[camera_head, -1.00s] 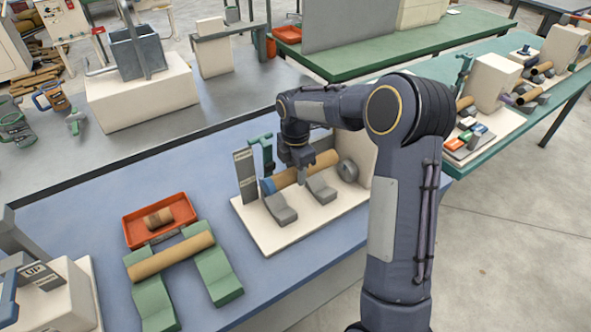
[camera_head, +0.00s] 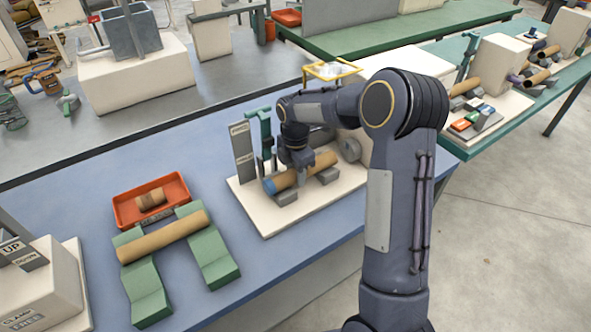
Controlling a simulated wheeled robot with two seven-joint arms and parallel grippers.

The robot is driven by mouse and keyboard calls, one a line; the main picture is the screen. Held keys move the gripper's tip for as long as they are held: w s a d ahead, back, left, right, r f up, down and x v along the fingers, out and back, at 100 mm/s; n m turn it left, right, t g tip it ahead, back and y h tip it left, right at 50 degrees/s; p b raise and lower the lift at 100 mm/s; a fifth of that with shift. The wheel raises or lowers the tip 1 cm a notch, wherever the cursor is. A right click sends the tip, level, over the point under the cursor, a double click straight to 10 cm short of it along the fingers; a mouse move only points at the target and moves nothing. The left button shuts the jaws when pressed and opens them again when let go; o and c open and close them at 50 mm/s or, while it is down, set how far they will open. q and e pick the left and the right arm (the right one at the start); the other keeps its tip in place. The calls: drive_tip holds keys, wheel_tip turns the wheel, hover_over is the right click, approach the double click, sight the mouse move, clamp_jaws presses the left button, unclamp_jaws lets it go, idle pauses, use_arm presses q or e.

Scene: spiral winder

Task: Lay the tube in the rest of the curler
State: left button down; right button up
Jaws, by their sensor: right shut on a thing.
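The tube (camera_head: 322,163) is tan with a blue end at its left. My right gripper (camera_head: 299,168) comes down on it from above and is shut around its middle. The tube lies across the two grey blocks of the rest (camera_head: 286,199) on the curler's cream base (camera_head: 270,228). The front ends of the blocks show below the tube. I cannot tell whether the tube touches them. A grey round part (camera_head: 349,150) of the curler is beyond the tube's right end. My left gripper is out of view.
A second tan tube (camera_head: 165,237) lies on a green stand (camera_head: 222,272) at left, by a red tray (camera_head: 126,215) with a short brown roll (camera_head: 150,200). A grey sign plate (camera_head: 242,153) and green post (camera_head: 264,127) stand beside the curler. Clear blue bench lies between.

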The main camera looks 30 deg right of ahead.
drive_tip(key=o, duration=1.1)
drive_tip(key=shift+c, duration=0.2)
drive_tip(key=shift+r, duration=0.1)
wheel_tip(320, 180, up, 8)
drive_tip(key=shift+f, duration=0.15)
wheel_tip(320, 180, up, 7)
drive_tip(key=p, duration=0.6)
